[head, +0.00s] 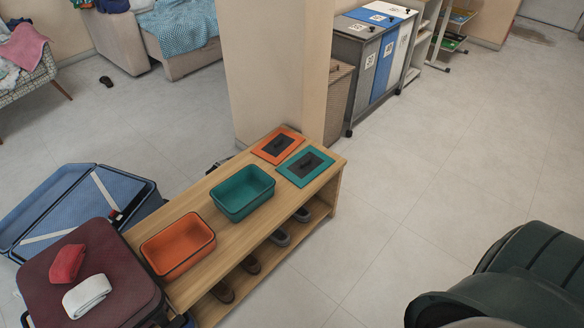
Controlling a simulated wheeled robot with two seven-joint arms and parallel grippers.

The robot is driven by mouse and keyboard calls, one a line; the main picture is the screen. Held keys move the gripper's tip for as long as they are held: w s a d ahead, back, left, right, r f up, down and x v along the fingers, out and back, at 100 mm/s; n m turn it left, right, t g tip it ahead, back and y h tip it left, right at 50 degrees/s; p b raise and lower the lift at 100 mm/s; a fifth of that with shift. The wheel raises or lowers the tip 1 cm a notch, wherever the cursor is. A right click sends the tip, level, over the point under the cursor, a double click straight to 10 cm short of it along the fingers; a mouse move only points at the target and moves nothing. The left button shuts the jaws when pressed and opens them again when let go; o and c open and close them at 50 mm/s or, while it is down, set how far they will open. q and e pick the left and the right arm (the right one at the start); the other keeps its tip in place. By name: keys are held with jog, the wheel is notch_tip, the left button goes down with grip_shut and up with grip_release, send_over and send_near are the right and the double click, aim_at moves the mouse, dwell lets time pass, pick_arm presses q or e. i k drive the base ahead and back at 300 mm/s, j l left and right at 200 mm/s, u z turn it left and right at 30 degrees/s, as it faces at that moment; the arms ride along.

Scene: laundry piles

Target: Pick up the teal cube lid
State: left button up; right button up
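The teal lid (305,166) lies flat near the far right end of a wooden bench. It is square, with a dark centre panel and what looks like a small dark handle. The teal box (243,192) stands open on the bench, in front and left of the lid, and looks empty. An orange lid (277,145) with a similar dark centre lies just behind and left of the teal lid. An open orange box (178,246) stands at the near end of the bench. Neither of my grippers shows in the head view.
The wooden bench (212,215) has shoes on its lower shelf. A pillar (276,65) rises behind it. An open blue suitcase (75,210) and a maroon one (95,265) lie left. A large dark green shape (535,265) fills the lower right. Floor right of the bench is clear.

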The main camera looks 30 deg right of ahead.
aim_at(304, 167)
jog(key=i+l, duration=0.15)
jog(key=l, duration=0.25)
jog(key=i+l, duration=0.1)
jog(key=l, duration=0.3)
jog(key=i+l, duration=0.15)
jog(key=l, duration=0.25)
jog(key=i+l, duration=0.15)
jog(key=l, duration=0.2)
jog(key=i+l, duration=0.1)
jog(key=l, duration=0.3)
jog(key=i+l, duration=0.15)
jog(key=l, duration=0.25)
jog(key=i+l, duration=0.15)
jog(key=l, duration=0.25)
